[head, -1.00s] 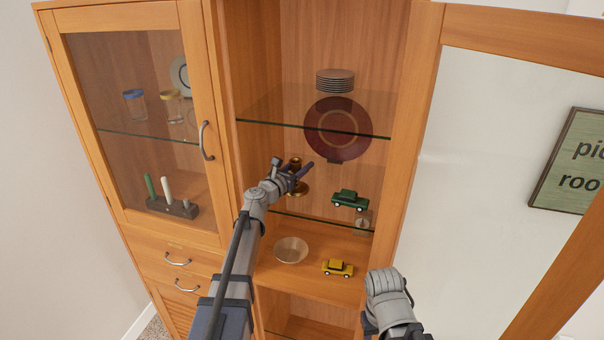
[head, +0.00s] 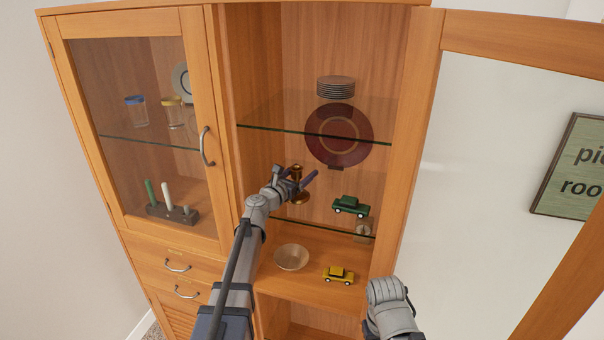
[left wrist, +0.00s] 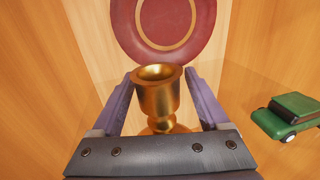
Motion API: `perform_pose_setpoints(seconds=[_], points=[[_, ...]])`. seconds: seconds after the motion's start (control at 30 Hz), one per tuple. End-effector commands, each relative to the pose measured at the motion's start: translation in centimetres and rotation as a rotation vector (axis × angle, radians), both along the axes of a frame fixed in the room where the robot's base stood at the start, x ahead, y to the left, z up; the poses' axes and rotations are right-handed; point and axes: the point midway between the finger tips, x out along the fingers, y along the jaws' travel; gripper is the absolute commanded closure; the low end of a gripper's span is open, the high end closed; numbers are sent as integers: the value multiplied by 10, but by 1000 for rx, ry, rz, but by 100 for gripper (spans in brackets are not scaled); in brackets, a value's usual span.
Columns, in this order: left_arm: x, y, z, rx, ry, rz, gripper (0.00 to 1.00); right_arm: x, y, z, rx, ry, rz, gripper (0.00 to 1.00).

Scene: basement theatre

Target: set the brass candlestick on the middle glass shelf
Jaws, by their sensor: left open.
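The brass candlestick (head: 298,196) stands upright on the glass shelf (head: 318,232) that also bears the green toy car (head: 350,206). My left gripper (head: 296,172) is open, with one finger on each side of the candlestick. In the left wrist view, the candlestick (left wrist: 157,98) shows between the spread fingers of the left gripper (left wrist: 160,74), with gaps beside its cup. The gripper body hides the front of its base there. My right arm shows at the bottom right of the head view, but its gripper does not show.
A red plate (head: 325,150) stands behind the candlestick. The upper glass shelf (head: 340,136) passes above, with stacked plates (head: 336,87). Below are a bowl (head: 291,257) and yellow toy car (head: 338,274). The cabinet's right door (head: 425,100) is open.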

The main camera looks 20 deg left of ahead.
Motion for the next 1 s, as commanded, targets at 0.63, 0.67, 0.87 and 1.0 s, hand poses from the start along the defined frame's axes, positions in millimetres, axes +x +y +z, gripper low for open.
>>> perform_pose_setpoints(seconds=[0.63, 0.67, 0.87, 1.0], points=[[-102, 31, 3, 0, 0, 1, 22, 0, 0, 3, 0, 0, -1, 50], [-104, 31, 3, 0, 0, 1, 22, 0, 0, 3, 0, 0, -1, 50], [-115, 36, 3, 0, 0, 0, 22, 0, 0, 3, 0, 0, -1, 50], [-115, 36, 3, 0, 0, 0, 22, 0, 0, 3, 0, 0, -1, 50]])
